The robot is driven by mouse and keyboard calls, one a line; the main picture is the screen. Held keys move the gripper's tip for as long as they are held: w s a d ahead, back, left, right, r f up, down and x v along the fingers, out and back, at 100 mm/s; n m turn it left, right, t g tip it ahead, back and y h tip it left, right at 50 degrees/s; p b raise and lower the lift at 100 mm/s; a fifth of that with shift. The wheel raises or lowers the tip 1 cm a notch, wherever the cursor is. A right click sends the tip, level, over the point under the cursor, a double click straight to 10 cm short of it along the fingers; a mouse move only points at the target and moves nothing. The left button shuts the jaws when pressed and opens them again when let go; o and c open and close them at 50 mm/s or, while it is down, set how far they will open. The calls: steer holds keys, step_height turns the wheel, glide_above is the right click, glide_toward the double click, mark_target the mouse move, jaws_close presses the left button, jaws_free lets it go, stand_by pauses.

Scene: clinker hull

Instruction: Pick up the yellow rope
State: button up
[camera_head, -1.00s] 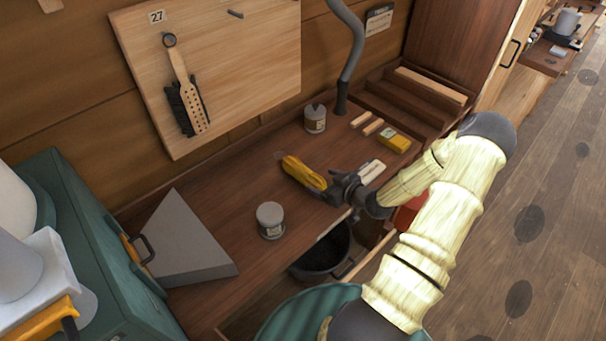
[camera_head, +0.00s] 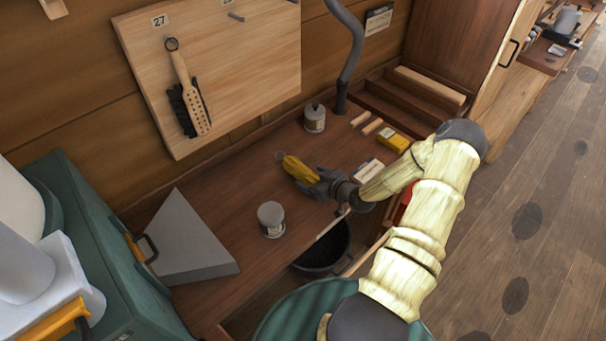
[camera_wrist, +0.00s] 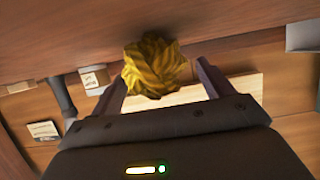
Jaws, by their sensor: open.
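The yellow rope (camera_head: 297,168) lies as a bundle on the brown wooden bench top. In the wrist view the rope (camera_wrist: 153,66) is a twisted yellow bundle between the two fingers, near their tips. My gripper (camera_head: 312,178) is open and low over the bench, at the right end of the rope, hiding part of it. In the wrist view my gripper (camera_wrist: 160,75) has one finger on each side of the rope, with some gap visible, mainly at the right. Whether either finger touches the rope I cannot tell.
A lidded can (camera_head: 271,219) stands left of my arm, and another can (camera_head: 315,118) stands behind the rope. A yellow box (camera_head: 393,140) and a pale block (camera_head: 369,170) lie to the right. A grey wedge (camera_head: 190,242) is at the left. A dark bucket (camera_head: 326,250) sits below the bench edge.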

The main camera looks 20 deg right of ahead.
steer(key=shift+c, duration=0.4)
steer(key=c, duration=1.1)
steer(key=shift+r, duration=0.15)
step_height(320, 180, up, 10)
steer(key=shift+f+b, duration=0.1)
steer(key=shift+b, duration=0.95)
